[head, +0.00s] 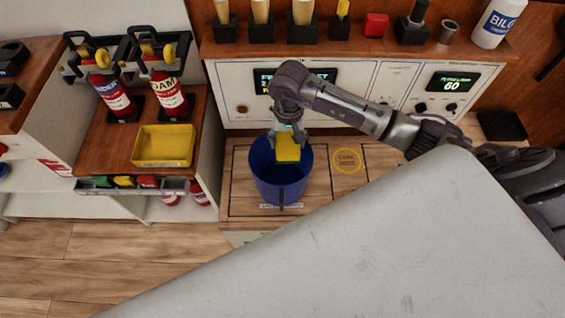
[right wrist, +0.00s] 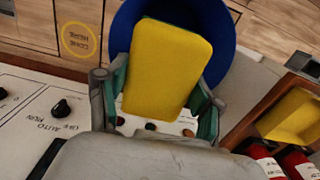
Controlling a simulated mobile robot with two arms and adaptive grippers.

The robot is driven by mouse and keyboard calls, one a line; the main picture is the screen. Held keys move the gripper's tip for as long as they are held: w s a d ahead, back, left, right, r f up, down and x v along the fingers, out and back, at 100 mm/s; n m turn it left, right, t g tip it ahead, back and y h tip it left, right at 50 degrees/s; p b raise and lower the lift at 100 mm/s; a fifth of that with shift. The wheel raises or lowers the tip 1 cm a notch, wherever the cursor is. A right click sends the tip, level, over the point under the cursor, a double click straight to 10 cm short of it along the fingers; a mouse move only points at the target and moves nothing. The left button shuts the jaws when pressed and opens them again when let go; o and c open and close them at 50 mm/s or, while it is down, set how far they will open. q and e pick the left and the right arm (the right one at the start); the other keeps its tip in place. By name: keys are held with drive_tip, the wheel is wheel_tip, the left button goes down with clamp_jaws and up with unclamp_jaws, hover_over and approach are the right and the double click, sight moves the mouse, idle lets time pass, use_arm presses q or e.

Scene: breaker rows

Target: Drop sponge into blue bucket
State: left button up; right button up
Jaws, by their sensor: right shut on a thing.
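The yellow sponge (head: 288,148) is held in my right gripper (head: 289,133) over the opening of the blue bucket (head: 281,185) in the head view. In the right wrist view the sponge (right wrist: 165,66) sits between the two fingers of my right gripper (right wrist: 160,95), which is shut on it. The blue bucket (right wrist: 222,35) shows behind the sponge there. The bucket stands upright on a wooden surface, and its inside is partly hidden by the sponge and gripper. My left gripper is not in view.
A yellow tray (head: 163,146) sits on the wooden shelf left of the bucket, below two red extinguishers (head: 165,92). A control panel (head: 345,88) with knobs stands behind. A yellow ring marking (head: 347,160) lies right of the bucket. A large pale surface (head: 370,235) fills the lower right.

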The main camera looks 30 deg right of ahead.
drive_tip(key=shift+f, duration=0.1)
drive_tip(key=o, duration=1.2)
wheel_tip(320, 180, up, 12)
drive_tip(key=shift+r, duration=0.1)
